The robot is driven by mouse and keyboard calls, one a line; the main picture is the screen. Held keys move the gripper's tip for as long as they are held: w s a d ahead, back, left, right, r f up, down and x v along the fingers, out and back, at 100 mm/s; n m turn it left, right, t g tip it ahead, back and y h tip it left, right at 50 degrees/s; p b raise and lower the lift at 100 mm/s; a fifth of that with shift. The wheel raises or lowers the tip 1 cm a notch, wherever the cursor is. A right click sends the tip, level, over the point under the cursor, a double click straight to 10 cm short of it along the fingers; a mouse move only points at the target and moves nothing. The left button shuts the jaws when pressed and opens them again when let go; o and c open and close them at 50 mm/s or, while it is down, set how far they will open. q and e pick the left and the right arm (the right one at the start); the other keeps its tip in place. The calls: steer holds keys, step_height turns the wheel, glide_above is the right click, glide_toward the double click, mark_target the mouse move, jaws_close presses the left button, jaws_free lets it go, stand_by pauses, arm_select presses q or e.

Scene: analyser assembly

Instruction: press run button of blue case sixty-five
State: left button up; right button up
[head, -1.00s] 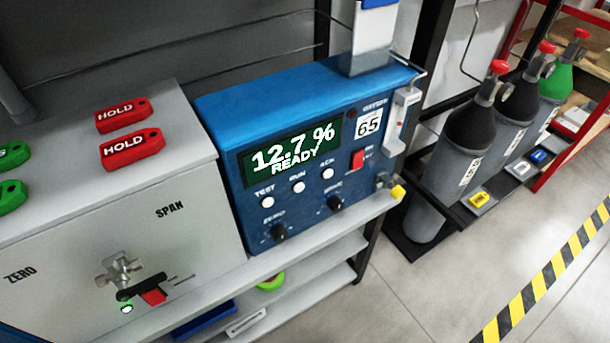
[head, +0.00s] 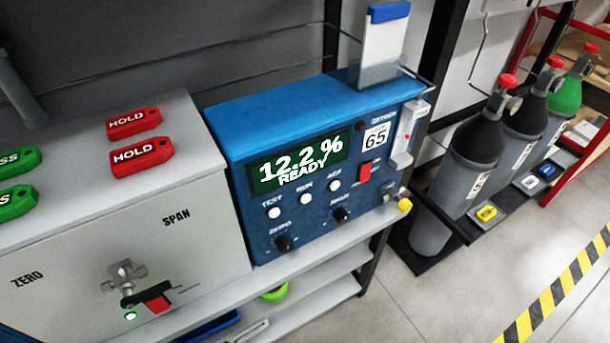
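The blue case (head: 300,110) carries the number label 65 (head: 376,137) and stands on a grey shelf in the middle of the head view. Its display (head: 299,163) reads 12.2 % READY. Below the display are three white round buttons labelled TEST, RUN and ACK. The RUN button (head: 305,199) is the middle one, between the TEST button (head: 274,212) and the ACK button (head: 335,186). Two black knobs sit lower, and a red switch (head: 365,172) is at the right. Neither of my grippers is in view.
A grey box (head: 100,200) with red HOLD tags (head: 142,157), green tags (head: 18,203) and a valve (head: 127,277) stands left of the case. Gas cylinders (head: 470,160) stand at the right. Floor with striped tape (head: 565,285) is clear at lower right.

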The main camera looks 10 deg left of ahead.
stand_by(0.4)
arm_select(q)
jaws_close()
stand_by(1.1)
